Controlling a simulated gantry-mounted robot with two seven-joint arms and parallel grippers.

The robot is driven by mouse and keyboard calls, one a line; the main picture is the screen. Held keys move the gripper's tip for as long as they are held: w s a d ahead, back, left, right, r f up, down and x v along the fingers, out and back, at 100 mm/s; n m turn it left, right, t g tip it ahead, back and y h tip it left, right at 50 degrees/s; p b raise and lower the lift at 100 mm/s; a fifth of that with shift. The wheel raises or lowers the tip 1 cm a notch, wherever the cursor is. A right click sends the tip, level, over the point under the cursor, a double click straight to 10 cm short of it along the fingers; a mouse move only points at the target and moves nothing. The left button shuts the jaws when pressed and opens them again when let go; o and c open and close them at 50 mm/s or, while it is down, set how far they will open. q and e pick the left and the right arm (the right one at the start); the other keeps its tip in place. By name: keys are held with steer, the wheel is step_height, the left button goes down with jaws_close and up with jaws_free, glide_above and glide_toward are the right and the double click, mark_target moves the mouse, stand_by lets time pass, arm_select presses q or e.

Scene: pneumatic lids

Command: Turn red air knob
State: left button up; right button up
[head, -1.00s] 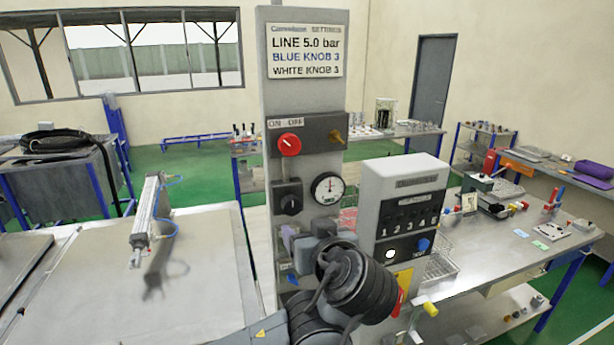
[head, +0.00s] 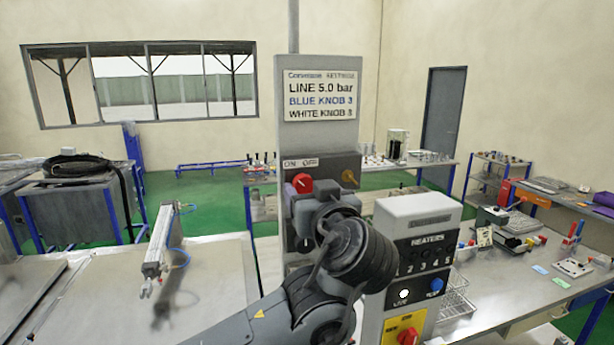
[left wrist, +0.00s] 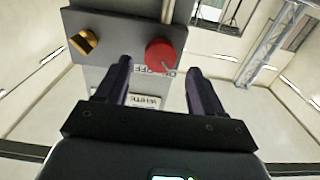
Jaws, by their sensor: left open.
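The red air knob (head: 302,183) is on the dark box under the ON/OFF label, on the grey panel post. In the left wrist view the red knob (left wrist: 160,54) lies just beyond the fingertips, between their lines and apart from them. My left gripper (left wrist: 158,70) is open and empty, with one dark finger on each side. In the head view my left arm rises in front of the post, and its wrist hides the gauge and the lower panel; the fingers are hard to make out there. My right gripper is not in view.
A brass knob (head: 349,177) sits on the same box, right of the red one; it also shows in the left wrist view (left wrist: 84,41). A grey heater box (head: 420,217) stands right of my arm. A metal table (head: 215,290) with a cylinder is at left.

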mark_target(304, 185)
arm_select(q)
steer(key=shift+p+x, duration=0.5)
steer(key=shift+x, duration=0.95)
steer(key=shift+c, duration=0.5)
steer(key=c, duration=1)
